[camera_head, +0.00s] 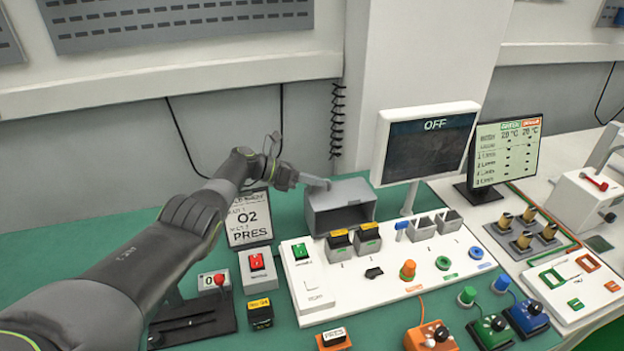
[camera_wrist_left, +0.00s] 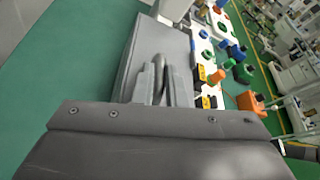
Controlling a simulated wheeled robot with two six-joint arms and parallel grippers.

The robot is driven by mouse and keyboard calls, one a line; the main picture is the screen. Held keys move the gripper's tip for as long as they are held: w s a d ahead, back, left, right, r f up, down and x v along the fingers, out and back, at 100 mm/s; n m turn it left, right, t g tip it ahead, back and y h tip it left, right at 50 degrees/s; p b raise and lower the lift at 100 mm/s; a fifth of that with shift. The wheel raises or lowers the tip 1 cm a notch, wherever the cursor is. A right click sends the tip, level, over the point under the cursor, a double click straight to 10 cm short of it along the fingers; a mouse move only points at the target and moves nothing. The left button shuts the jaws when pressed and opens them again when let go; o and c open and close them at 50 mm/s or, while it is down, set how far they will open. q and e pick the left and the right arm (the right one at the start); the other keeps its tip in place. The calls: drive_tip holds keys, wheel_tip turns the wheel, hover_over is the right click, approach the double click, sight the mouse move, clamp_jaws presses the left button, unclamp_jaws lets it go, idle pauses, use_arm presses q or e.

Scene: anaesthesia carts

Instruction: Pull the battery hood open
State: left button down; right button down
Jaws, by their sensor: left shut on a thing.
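The battery hood, a grey box (camera_head: 352,191), stands at the back left of the white panel (camera_head: 345,270). Its front side is open, and a dark hollow shows inside. My left gripper (camera_head: 325,184) reaches in from the left, at the hood's top left edge. In the left wrist view its two fingers (camera_wrist_left: 158,72) are close together at a dark bar-like handle on the grey hood (camera_wrist_left: 135,60). The exact contact is partly hidden by the fingers. My right gripper is not in either view.
Two yellow-topped black battery blocks (camera_head: 367,238) sit on the panel just in front of the hood. An O2 PRES sign (camera_head: 249,218) stands left of it, close under my left arm. A monitor reading OFF (camera_head: 425,145) stands to the right. The green tabletop behind is clear.

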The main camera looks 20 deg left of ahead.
use_arm(q)
drive_tip(key=shift+w+a+f, duration=0.1)
drive_tip(key=shift+a+f, duration=0.1)
drive_tip(key=shift+f, duration=0.45)
drive_tip(key=c, duration=1.8)
unclamp_jaws()
drive_tip(key=o, duration=0.3)
drive_tip(key=shift+r, duration=0.35)
